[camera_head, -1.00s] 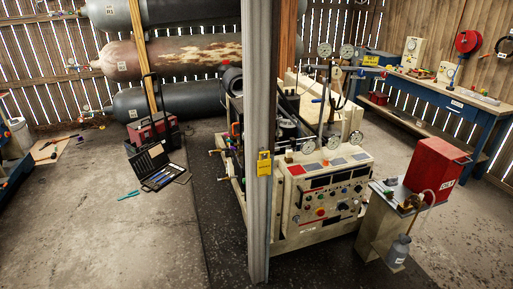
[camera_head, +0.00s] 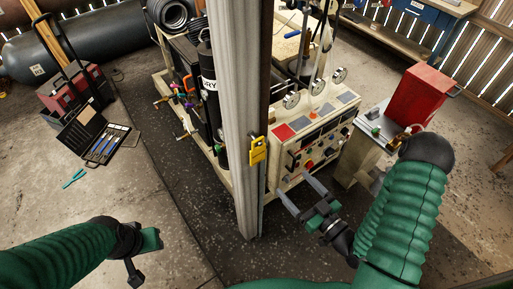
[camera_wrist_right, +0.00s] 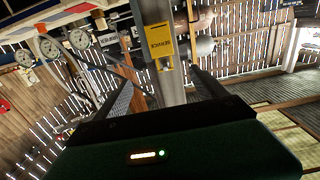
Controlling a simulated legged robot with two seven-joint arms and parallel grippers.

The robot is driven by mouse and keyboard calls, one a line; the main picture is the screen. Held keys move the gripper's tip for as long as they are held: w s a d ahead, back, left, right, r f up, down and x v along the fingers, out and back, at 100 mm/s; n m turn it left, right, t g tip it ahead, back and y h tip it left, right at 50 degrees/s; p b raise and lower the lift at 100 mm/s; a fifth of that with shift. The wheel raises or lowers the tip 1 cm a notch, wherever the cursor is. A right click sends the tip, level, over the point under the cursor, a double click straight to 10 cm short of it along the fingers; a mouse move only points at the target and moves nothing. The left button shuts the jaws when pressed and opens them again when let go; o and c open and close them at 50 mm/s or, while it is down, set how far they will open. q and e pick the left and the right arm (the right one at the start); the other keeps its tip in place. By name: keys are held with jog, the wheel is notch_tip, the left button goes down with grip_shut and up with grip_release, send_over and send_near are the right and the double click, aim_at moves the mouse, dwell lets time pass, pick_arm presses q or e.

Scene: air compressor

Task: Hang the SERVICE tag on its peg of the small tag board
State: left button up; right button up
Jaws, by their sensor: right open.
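The yellow SERVICE tag (camera_head: 258,151) hangs on the side of the grey post (camera_head: 236,110), with a small dark fitting at its top. In the right wrist view the tag (camera_wrist_right: 160,42) shows its lettering, straight ahead between the fingers. My right gripper (camera_head: 296,187) is open and empty, below and right of the tag in the head view, apart from it. It also shows in the wrist view (camera_wrist_right: 162,80). My left gripper (camera_head: 141,255) is low at the left, away from the tag; its jaws are unclear. I cannot make out the small tag board.
The compressor's control panel (camera_head: 318,140) stands right behind the post. A red box (camera_head: 418,95) sits on a stand at the right. An open tool case (camera_head: 97,138) and teal pliers (camera_head: 74,178) lie on the floor at the left. The floor before the post is clear.

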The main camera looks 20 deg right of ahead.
jog(key=b, duration=0.5)
send_near(259, 150)
jog(key=s+d, duration=0.2)
jog(key=x, duration=0.3)
jog(key=p+x, duration=0.1)
jog(key=x, duration=0.3)
jog(key=a+x, duration=0.1)
jog(key=x, duration=0.2)
jog(key=shift+w+a+f+p, duration=0.1)
jog(key=shift+w+f+p, duration=0.05)
jog(key=shift+p, duration=0.15)
jog(key=shift+w+f, duration=0.1)
jog(key=shift+w, duration=0.05)
jog(key=shift+s+a, duration=0.15)
jog(key=shift+s, duration=0.05)
jog(key=c, duration=1.4)
jog(key=shift+c, duration=0.2)
